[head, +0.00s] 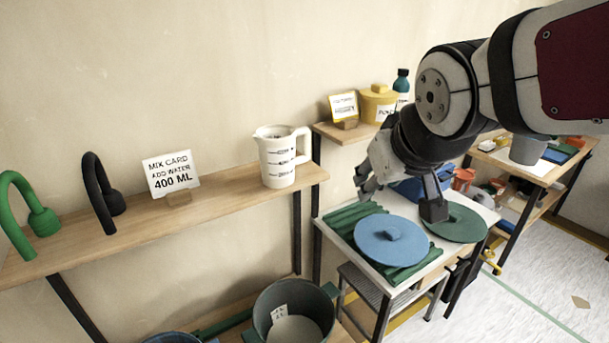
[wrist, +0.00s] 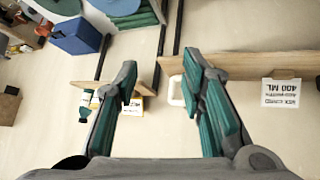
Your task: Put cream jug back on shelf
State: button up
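The cream jug (head: 279,158), with dark measuring marks and a handle, stands upright on the wooden wall shelf (head: 222,201), near its right end. In the wrist view part of the jug (wrist: 176,91) shows beside the right finger, which hides some of it. My gripper (head: 402,197) is to the right of the jug and apart from it, over the table with the round lids. In the wrist view my gripper (wrist: 160,70) has its fingers wide apart with nothing between them.
A mix card (head: 171,174) reading 400 ML, a black hook (head: 103,193) and a green hook (head: 27,217) stand left on the shelf. A yellow tub (head: 377,104) is on a second shelf. A blue lid (head: 391,241) lies on the table; a bucket (head: 293,312) sits below.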

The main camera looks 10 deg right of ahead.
jog(key=s+a+f+g+y, duration=0.1)
jog(key=s+a+g, duration=0.1)
jog(key=s, duration=1)
jog(key=shift+a, duration=0.75)
jog(key=shift+d, duration=0.1)
